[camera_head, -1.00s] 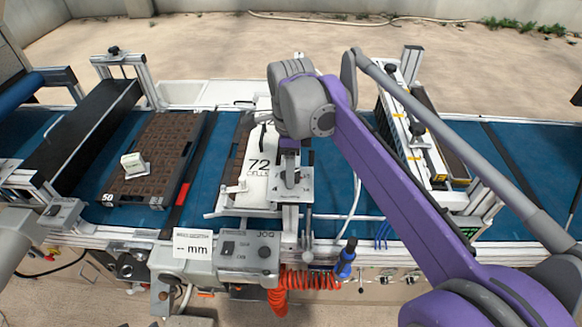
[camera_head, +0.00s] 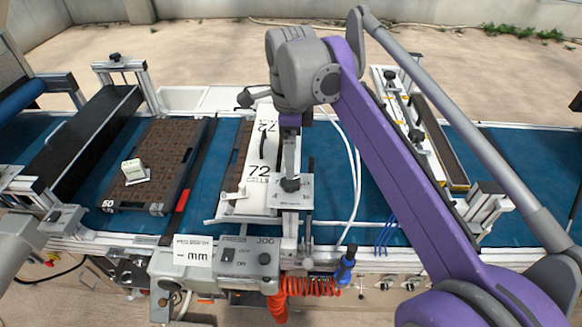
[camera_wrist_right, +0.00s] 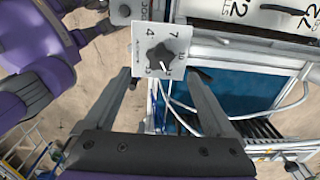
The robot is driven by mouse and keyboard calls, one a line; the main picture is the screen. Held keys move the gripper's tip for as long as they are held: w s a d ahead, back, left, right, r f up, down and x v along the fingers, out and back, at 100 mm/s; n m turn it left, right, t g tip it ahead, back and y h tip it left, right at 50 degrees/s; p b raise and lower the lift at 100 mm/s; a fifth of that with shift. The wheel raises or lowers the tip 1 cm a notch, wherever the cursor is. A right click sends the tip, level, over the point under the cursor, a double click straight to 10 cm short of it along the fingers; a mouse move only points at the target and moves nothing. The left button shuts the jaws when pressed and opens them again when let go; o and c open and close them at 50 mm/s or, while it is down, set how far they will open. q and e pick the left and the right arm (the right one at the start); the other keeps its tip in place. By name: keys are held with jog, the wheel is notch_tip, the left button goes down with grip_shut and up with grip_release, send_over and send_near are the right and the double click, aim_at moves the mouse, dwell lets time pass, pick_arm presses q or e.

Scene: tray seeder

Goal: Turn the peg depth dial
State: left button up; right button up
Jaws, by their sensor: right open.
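The peg depth dial is a dark, star-shaped knob (camera_wrist_right: 159,57) on a pale square plate (camera_wrist_right: 181,36) with printed numbers, 4, 7 and 10 among them. In the head view the knob (camera_head: 290,184) and plate stand on a post at the belt's front side. My right gripper (camera_wrist_right: 159,76) is open, one finger on each side of the plate's lower part in the wrist view, with nothing between them. The knob looks apart from both fingers. In the head view my right wrist hangs above and behind the dial, and its fingers are hard to make out.
A grey control box (camera_head: 247,258) marked JOG stands in front, left of the dial. A coiled orange hose (camera_head: 310,286) and a blue-handled tool (camera_head: 346,265) hang below. A brown cell tray (camera_head: 165,150) lies on the blue belt (camera_head: 345,175) at left.

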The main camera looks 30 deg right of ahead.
pick_arm(q)
jog(key=shift+w+r, duration=0.15)
jog(key=shift+r, duration=0.1)
pick_arm(e)
notch_tip(320, 180, up, 4)
dwell(0.5)
